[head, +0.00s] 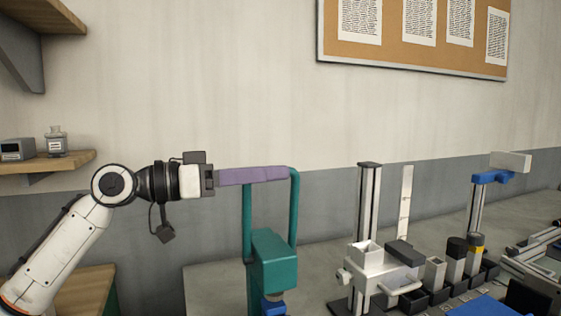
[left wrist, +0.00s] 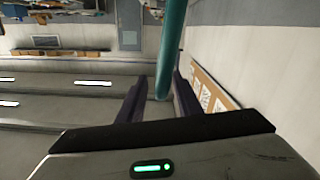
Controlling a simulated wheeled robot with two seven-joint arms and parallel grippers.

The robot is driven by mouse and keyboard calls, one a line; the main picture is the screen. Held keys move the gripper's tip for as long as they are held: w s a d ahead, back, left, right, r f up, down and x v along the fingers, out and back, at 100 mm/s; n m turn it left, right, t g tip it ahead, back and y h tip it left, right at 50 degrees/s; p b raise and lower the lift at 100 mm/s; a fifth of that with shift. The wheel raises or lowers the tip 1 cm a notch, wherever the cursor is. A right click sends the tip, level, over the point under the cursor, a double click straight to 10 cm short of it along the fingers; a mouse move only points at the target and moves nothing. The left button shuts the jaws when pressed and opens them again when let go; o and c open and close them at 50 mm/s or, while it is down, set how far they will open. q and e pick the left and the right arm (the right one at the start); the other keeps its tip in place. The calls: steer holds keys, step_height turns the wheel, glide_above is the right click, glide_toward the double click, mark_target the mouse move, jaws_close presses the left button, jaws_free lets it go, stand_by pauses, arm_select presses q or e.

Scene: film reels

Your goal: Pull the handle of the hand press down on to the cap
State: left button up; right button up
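The teal hand press (head: 273,258) stands at the middle of the head view. Its raised teal handle (head: 295,205) has upright side bars, and its top is mostly hidden behind my fingers. My left gripper (head: 288,173) reaches in level from the left with purple fingers at the top of the handle. In the left wrist view the teal bar of the handle (left wrist: 165,50) runs in between the fingers of the left gripper (left wrist: 161,82). The fingers are apart, with a narrow gap beside the bar. A blue part (head: 272,307) shows low under the press. I cannot make out the cap. My right gripper is not in view.
A white device (head: 378,268) with a tall post stands right of the press. Several dark and grey containers (head: 457,250) and a blue stand (head: 478,195) are further right. Wooden shelves (head: 60,161) are at the left wall. Bare worktop (head: 215,285) lies left of the press.

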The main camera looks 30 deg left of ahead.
arm_select(q)
steer(key=shift+x, duration=1.05)
steer(key=shift+w+d, duration=0.2)
steer(key=shift+w, duration=0.05)
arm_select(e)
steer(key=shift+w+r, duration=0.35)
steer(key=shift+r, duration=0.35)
arm_select(q)
jaws_close()
